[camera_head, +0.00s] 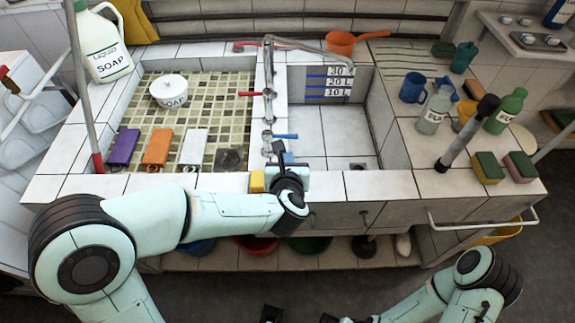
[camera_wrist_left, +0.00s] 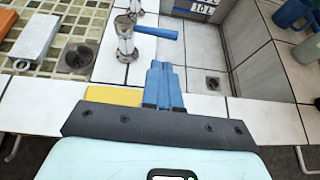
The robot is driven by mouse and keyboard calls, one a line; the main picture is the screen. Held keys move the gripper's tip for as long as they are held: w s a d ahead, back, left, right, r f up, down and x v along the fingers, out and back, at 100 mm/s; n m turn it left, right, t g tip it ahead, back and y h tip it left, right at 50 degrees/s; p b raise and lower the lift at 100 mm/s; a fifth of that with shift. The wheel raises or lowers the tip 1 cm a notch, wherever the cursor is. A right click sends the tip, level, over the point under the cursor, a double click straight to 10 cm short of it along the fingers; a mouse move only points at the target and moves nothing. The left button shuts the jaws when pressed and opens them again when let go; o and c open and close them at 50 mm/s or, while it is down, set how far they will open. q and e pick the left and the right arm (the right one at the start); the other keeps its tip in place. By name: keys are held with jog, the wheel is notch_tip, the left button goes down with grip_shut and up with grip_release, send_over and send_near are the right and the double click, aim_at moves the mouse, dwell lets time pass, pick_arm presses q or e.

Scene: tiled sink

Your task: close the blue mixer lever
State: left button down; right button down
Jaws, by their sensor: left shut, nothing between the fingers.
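The blue mixer lever (camera_head: 285,136) sticks out to the right from the metal mixer between the two basins. It also shows in the left wrist view (camera_wrist_left: 157,32), roughly level, pointing right over the right basin. My left gripper (camera_head: 281,156) is over the front rim of the sink, in front of the lever. Its blue fingers show in the left wrist view (camera_wrist_left: 160,66), shut and empty, with a gap between their tips and the lever. My right arm is at the bottom right of the head view; dark parts at the bottom edge may be its gripper, mostly cut off.
A red lever (camera_head: 251,94) points left farther back, below the metal spout (camera_head: 268,60). A yellow block (camera_head: 257,181) is beside my left gripper. The left basin holds a soap bowl (camera_head: 173,92) and coloured blocks. The right basin (camera_head: 340,140) is clear.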

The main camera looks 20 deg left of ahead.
aim_at(289, 138)
pick_arm(q)
jog(key=x, duration=0.5)
jog(key=r+x, duration=0.1)
jog(key=x, duration=0.1)
jog(key=shift+w+a+f+p, duration=0.1)
jog(key=shift+w+p, duration=0.25)
jog(key=shift+w, duration=0.05)
jog(key=shift+w+a+f+b, duration=0.15)
jog(key=shift+w+b, duration=0.35)
jog(key=shift+b, duration=0.3)
jog(key=shift+s, duration=0.1)
